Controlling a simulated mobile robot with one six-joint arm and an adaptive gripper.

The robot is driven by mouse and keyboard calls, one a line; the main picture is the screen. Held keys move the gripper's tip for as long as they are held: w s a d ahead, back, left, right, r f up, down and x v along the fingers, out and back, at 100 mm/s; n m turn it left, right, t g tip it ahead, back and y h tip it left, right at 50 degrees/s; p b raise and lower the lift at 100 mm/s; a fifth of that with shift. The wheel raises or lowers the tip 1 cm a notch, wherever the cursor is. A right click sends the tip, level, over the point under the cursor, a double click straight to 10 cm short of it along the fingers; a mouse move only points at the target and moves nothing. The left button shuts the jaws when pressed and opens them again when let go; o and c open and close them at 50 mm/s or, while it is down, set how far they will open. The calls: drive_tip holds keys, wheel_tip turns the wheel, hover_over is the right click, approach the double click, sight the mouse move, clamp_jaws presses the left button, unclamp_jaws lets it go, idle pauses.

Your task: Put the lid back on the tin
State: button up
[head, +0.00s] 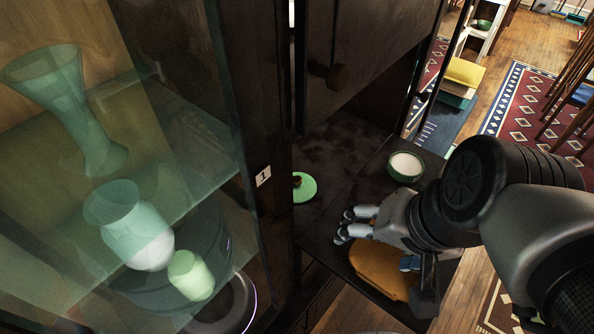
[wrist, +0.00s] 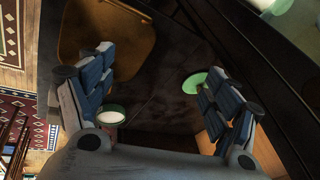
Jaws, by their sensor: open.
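The lid (head: 304,188) is a flat green disc with a dark knob, lying on the dark shelf and partly cut off by the cabinet's door post. It also shows in the wrist view (wrist: 194,84), beside my right-hand finger. The tin (head: 405,167) is round and green with a pale inside, standing uncovered at the right of the shelf. In the wrist view the tin (wrist: 111,115) is by my left-hand finger. My gripper (head: 344,227) is open and empty, with the lid beyond its fingertips to the upper left and the tin to the upper right.
A glass door with a dark frame (head: 225,90) stands left of my gripper, with green vases (head: 62,100) behind it. An orange-brown flat object (head: 378,268) lies under my wrist. A dark drawer or cabinet front with a knob (head: 330,76) rises behind the shelf.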

drive_tip(key=w+a+m+y, duration=0.2)
drive_tip(key=w+a+m, duration=0.1)
drive_tip(key=w+m, duration=0.15)
drive_tip(key=m+t+y+p, duration=0.1)
drive_tip(key=m+y, duration=0.3)
drive_tip(key=m, duration=1.2)
approach(299, 179)
drive_tip(key=b+x, duration=0.2)
drive_tip(key=x, duration=0.1)
drive_tip(key=s+b+x, duration=0.1)
drive_tip(key=b+x, duration=0.1)
drive_tip(key=shift+f, duration=0.45)
drive_tip(key=shift+w+r+b+x, duration=0.15)
drive_tip(key=shift+b+x, duration=0.2)
drive_tip(key=shift+x, duration=0.55)
drive_tip(key=shift+w+r+b+x, duration=0.15)
drive_tip(key=shift+b+x, duration=0.25)
drive_tip(key=shift+x, duration=0.5)
drive_tip(key=shift+w+r+b+x, duration=0.1)
drive_tip(key=shift+w+b+x, duration=0.2)
drive_tip(key=shift+x, duration=0.6)
drive_tip(key=shift+s+a, duration=0.1)
drive_tip(key=shift+a, duration=0.05)
drive_tip(key=shift+c, duration=0.4)
